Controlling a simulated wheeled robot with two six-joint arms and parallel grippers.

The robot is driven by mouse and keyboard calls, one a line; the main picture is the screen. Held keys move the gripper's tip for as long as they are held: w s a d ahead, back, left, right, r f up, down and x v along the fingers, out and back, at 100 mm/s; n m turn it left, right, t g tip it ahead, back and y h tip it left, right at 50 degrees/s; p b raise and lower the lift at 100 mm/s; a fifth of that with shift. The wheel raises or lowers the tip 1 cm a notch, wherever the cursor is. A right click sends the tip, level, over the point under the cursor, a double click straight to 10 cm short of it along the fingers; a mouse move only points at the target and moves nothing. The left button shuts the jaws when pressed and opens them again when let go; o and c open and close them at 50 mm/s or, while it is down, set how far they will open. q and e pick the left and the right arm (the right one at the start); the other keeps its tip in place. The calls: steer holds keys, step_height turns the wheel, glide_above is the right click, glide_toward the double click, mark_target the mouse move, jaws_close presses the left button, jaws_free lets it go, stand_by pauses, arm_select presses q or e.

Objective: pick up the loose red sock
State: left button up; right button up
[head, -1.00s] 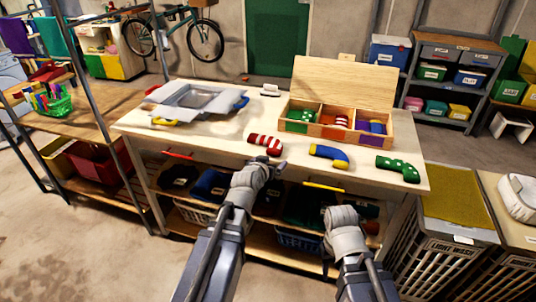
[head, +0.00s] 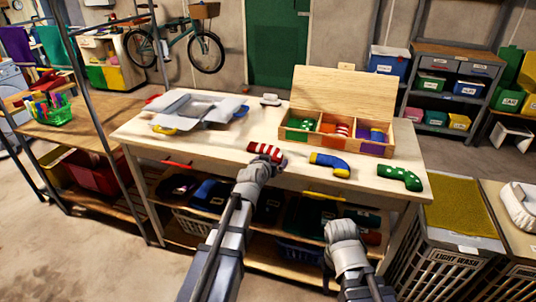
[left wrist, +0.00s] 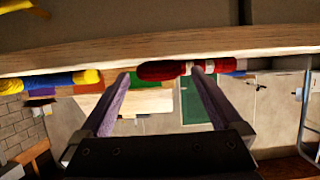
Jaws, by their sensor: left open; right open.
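The loose red sock with white stripes (head: 267,150) lies on the pale table near its front edge. My left gripper (head: 262,163) is just in front of it at that edge, partly covering its near side in the head view. In the left wrist view the fingers of the left gripper (left wrist: 162,78) are apart, with the red sock (left wrist: 162,72) showing between and beyond them; one finger overlaps its striped part. Contact cannot be told. My right gripper (head: 342,232) is low in front of the table, away from the sock; its fingers are hard to see.
A blue and yellow sock (head: 330,163) and a green dotted sock (head: 400,178) lie to the right. An open wooden box (head: 340,145) with socks in compartments stands behind. Drawer handles and a lower shelf lie below the tabletop.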

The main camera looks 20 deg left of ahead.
arm_select(q)
steer(key=shift+w+f, duration=0.3)
steer(key=shift+w, duration=0.3)
steer(key=shift+s, duration=0.1)
steer(key=shift+c, duration=0.2)
steer(key=c, duration=1.4)
